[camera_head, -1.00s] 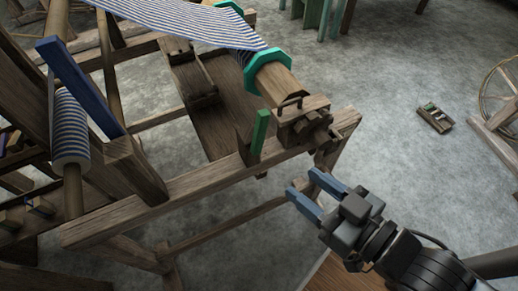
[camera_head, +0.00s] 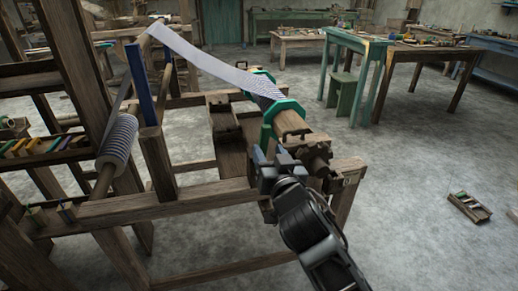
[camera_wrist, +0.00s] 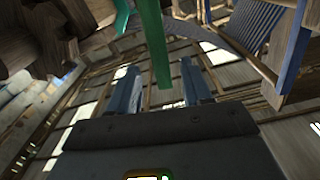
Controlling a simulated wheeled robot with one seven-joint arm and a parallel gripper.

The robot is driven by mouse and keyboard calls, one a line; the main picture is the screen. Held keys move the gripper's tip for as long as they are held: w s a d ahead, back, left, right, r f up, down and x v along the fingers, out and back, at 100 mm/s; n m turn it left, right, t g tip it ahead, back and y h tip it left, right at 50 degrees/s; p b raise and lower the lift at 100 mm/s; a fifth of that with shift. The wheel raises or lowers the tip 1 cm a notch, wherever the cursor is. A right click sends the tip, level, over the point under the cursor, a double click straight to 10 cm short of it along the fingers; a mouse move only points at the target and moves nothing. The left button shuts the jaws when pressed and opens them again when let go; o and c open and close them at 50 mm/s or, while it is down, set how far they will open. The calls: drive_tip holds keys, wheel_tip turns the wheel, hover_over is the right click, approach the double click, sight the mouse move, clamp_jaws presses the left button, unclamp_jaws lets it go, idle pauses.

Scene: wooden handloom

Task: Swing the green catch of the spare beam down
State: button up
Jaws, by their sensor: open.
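The green catch (camera_head: 266,136) is a narrow green bar standing roughly upright on the loom's front rail, beside the beam with green eight-sided flanges (camera_head: 287,107). Its lower part is hidden behind my gripper (camera_head: 271,157). In the wrist view the green catch (camera_wrist: 155,42) comes from the top edge into the space between my two blue fingers (camera_wrist: 160,84). The fingers are open, one on each side of it in the picture, with no clear contact. I cannot tell from these views how far it sits between them in depth.
A wooden ratchet and bracket (camera_head: 312,156) sit just right of my gripper. The front rail (camera_head: 180,203) runs below. A blue bar (camera_head: 140,85) and a striped roll (camera_head: 119,138) stand at left. A small wooden object (camera_head: 469,207) lies on the otherwise open floor at right.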

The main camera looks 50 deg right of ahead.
sight(264, 145)
drive_tip(key=p+x, duration=0.1)
drive_tip(key=x, duration=0.6)
drive_tip(key=shift+w+d, duration=0.1)
drive_tip(key=shift+w, duration=0.05)
drive_tip(key=shift+c, duration=0.4)
clamp_jaws()
